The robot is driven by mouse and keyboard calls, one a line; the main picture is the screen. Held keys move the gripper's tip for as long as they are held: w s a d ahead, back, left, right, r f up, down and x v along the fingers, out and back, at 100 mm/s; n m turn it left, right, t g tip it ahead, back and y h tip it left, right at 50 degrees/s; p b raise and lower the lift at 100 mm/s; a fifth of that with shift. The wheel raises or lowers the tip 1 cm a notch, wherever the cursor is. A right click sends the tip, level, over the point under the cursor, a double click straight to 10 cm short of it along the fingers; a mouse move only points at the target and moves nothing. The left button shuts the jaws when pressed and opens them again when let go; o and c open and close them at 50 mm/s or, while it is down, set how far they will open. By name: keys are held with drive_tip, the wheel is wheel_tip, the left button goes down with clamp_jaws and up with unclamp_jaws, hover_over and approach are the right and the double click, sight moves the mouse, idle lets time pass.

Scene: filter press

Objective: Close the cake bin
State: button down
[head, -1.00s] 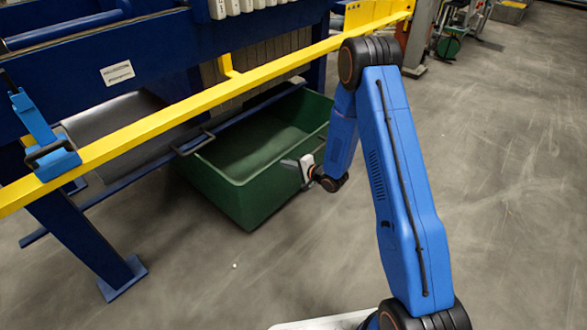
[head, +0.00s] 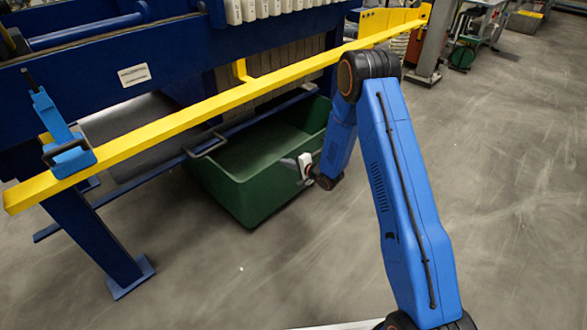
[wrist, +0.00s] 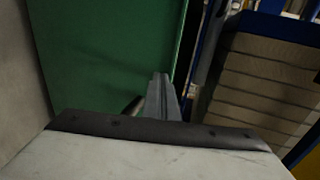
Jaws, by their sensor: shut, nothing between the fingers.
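The cake bin (head: 250,190) is a green open-topped tub on the floor in the head view. Its back part lies under the blue press frame, and its front part sticks out past the yellow rail. My gripper (head: 289,162) is shut and empty at the bin's near right wall, around rim height. In the wrist view the closed fingers (wrist: 162,88) point along the bin's green surface (wrist: 105,60). Whether they touch it, I cannot tell.
The yellow rail (head: 215,100) crosses above the bin. A blue press leg (head: 95,235) stands left of it. A dark bar with a handle (head: 207,146) runs along the bin's left side. The floor (head: 500,190) on the right is open.

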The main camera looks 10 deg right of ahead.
drive_tip(key=w+a, duration=1.6)
drive_tip(key=w, duration=0.3)
drive_tip(key=shift+w+a+r, duration=0.2)
drive_tip(key=shift+w+a, duration=0.15)
drive_tip(key=shift+w, duration=0.05)
